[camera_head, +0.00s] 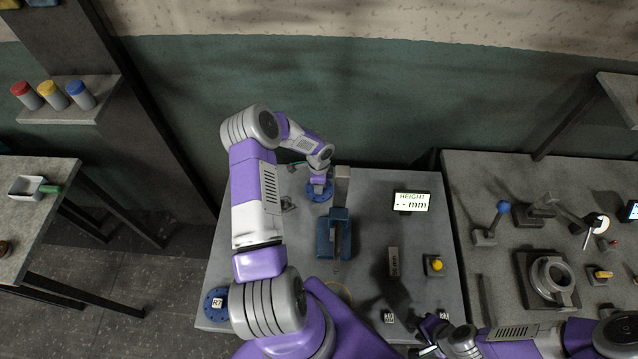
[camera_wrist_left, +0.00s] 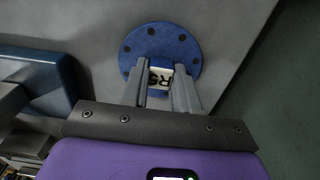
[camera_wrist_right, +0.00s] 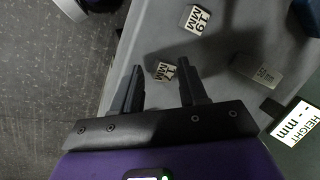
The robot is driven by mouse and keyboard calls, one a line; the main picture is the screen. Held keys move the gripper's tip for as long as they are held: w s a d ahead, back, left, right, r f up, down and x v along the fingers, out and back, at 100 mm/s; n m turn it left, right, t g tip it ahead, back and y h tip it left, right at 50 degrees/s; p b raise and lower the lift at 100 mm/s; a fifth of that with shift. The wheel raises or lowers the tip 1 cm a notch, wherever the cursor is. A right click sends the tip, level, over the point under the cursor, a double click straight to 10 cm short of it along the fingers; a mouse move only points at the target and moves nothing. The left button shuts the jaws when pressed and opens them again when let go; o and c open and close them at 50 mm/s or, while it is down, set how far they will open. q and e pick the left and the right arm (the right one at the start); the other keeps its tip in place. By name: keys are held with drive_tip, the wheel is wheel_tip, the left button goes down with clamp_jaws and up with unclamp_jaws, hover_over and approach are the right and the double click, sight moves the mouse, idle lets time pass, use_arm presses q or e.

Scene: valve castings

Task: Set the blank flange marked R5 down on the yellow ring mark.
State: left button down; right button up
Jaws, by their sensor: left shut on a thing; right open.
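The blue blank flange marked R5 (camera_wrist_left: 152,42) is a round disc with bolt holes and a white label. It also shows at the table's far left in the head view (camera_head: 317,195). My left gripper (camera_head: 319,183) is shut on its middle, with the fingers at the label in the left wrist view (camera_wrist_left: 160,88). I cannot tell whether the disc touches the table. The yellow ring mark (camera_head: 345,291) lies near the table's front, partly hidden by my left arm. My right gripper (camera_head: 430,335) is open and empty at the front right, also in the right wrist view (camera_wrist_right: 160,88).
A blue vise (camera_head: 325,238) stands between the R5 flange and the ring mark. A second blue flange marked R7 (camera_head: 216,303) lies front left. A height display (camera_head: 411,201), a yellow button box (camera_head: 434,265) and small marked gauge blocks (camera_wrist_right: 196,19) are on the right.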

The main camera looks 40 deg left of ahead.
use_arm(q)
drive_tip(key=shift+f, duration=0.15)
drive_tip(key=c, duration=0.8)
unclamp_jaws()
drive_tip(key=shift+c, duration=0.2)
